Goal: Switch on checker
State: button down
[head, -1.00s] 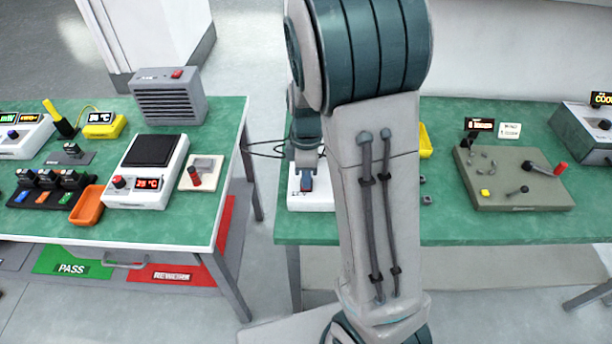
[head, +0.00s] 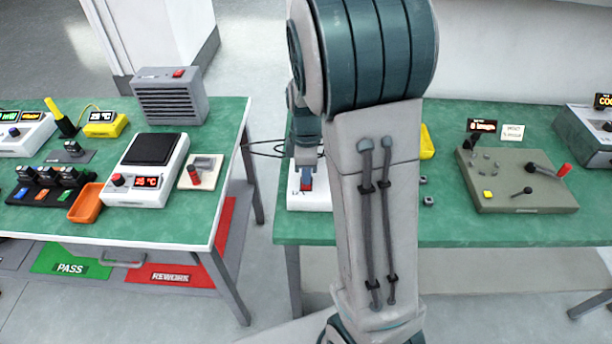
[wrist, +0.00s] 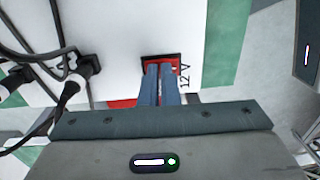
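A white box (wrist: 120,40) marked "12 V" lies under my gripper in the wrist view, with a red rocker switch (wrist: 158,64) in a dark frame. My gripper (wrist: 163,70) has its two blue-grey fingers close together, with their tips over or on the switch, hiding part of it. I cannot tell whether they press it. In the head view the white box (head: 303,202) shows at the left end of the right bench, partly behind my arm, with my gripper (head: 306,182) above it. No label reading "checker" is legible.
Black plugs (wrist: 85,72) and cables stand beside the switch. An olive panel (head: 520,200) with levers and a small display is on the right bench. The left bench holds a heater-like grey box (head: 170,100), a white hot plate (head: 130,190) and an orange tray (head: 86,203).

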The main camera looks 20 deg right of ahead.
jog(key=shift+w+r+p, duration=0.1)
jog(key=shift+r+p, duration=0.35)
jog(key=shift+r, duration=0.15)
notch_tip(320, 180, up, 13)
jog(key=p, duration=0.2)
jog(key=shift+w+d, duration=0.15)
jog(key=shift+w, duration=0.15)
